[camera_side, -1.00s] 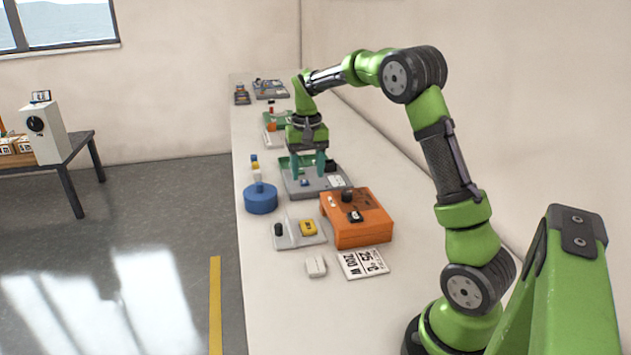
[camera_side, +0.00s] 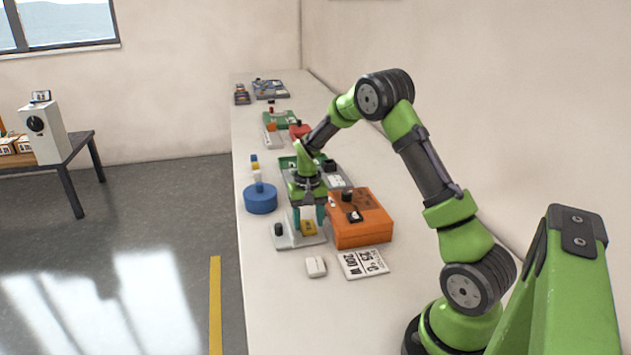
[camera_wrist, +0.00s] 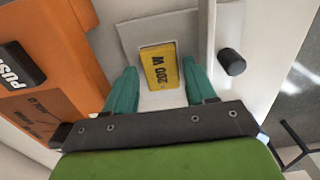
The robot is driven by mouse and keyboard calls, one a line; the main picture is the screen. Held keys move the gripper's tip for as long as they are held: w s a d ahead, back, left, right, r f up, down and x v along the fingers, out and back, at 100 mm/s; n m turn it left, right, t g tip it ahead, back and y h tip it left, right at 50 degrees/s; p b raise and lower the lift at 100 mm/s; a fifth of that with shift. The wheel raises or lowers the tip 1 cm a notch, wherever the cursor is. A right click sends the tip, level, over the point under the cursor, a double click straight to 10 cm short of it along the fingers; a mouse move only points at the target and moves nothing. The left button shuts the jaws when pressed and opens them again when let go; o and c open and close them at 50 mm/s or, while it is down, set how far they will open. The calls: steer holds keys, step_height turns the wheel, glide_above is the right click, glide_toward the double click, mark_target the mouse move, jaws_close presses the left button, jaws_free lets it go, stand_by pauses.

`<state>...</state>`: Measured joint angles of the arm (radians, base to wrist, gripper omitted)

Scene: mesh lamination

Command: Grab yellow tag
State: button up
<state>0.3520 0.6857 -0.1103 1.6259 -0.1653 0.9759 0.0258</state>
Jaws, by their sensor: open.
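The yellow tag (camera_wrist: 159,67), printed "200 W", lies on a light grey plate (camera_wrist: 133,32) in the wrist view. My gripper (camera_wrist: 161,78) is open, with one teal finger on each side of the tag's near end and a gap to it on both sides. I cannot tell how high the fingertips are above the plate.
An orange box (camera_side: 364,226) stands right beside the plate. A black knob (camera_side: 278,229) stands on the plate's left part. A blue round container (camera_side: 260,199) is behind left. A white block (camera_side: 316,267) and a printed card (camera_side: 363,264) lie in front.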

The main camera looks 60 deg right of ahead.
steer(key=shift+f, duration=0.4)
steer(key=shift+c, duration=0.3)
steer(key=shift+r, duration=0.1)
steer(key=c, duration=0.8)
